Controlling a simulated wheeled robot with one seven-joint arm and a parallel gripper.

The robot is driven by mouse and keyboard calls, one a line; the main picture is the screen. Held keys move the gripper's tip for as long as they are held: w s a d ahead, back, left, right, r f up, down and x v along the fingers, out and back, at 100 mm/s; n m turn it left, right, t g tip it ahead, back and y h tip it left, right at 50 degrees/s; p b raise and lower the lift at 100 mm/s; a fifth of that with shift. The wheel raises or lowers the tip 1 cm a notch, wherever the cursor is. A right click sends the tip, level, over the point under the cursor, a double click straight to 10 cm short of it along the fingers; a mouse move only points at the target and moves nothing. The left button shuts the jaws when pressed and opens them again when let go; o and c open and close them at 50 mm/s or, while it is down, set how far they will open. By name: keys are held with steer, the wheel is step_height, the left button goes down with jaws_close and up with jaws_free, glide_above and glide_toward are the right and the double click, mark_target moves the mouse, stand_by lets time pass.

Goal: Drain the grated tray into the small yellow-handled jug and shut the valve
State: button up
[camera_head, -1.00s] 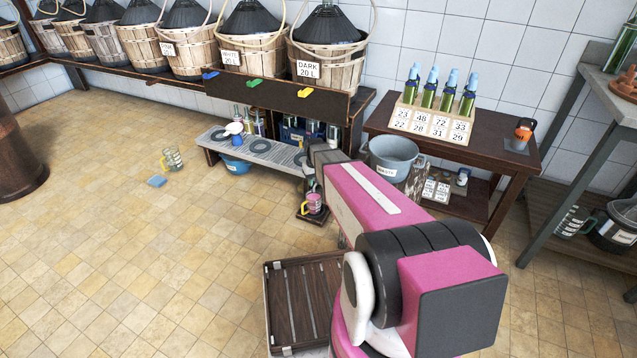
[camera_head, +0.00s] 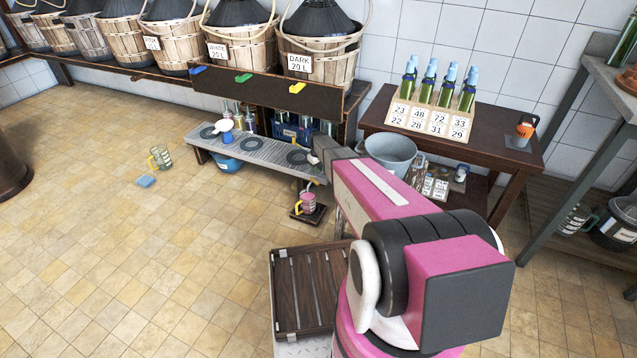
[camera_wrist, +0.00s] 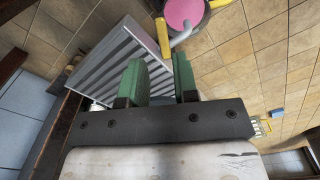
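The grated tray (camera_head: 255,151) is a long grey stand with dark round grates in the head view; its ribbed grey surface also shows in the wrist view (camera_wrist: 112,62). A small jug (camera_head: 307,203) with a yellow handle and pink contents stands on a dark base below the tray's right end. The wrist view shows the pink contents of this jug (camera_wrist: 184,12) beside a grey outlet pipe (camera_wrist: 184,38) and a yellow valve lever (camera_wrist: 162,38). My gripper (camera_wrist: 159,65) is open, its green fingers apart and the lever just beyond their tips. My arm hides the gripper in the head view.
A slatted dark crate (camera_head: 303,290) stands near my base. A table with a bottle rack (camera_head: 428,118) is at right. The left floor is mostly clear.

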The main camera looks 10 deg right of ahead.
mark_target(318, 183)
step_height(318, 183, down, 9)
steer(key=shift+r, duration=0.1)
stand_by(0.3)
jaws_close()
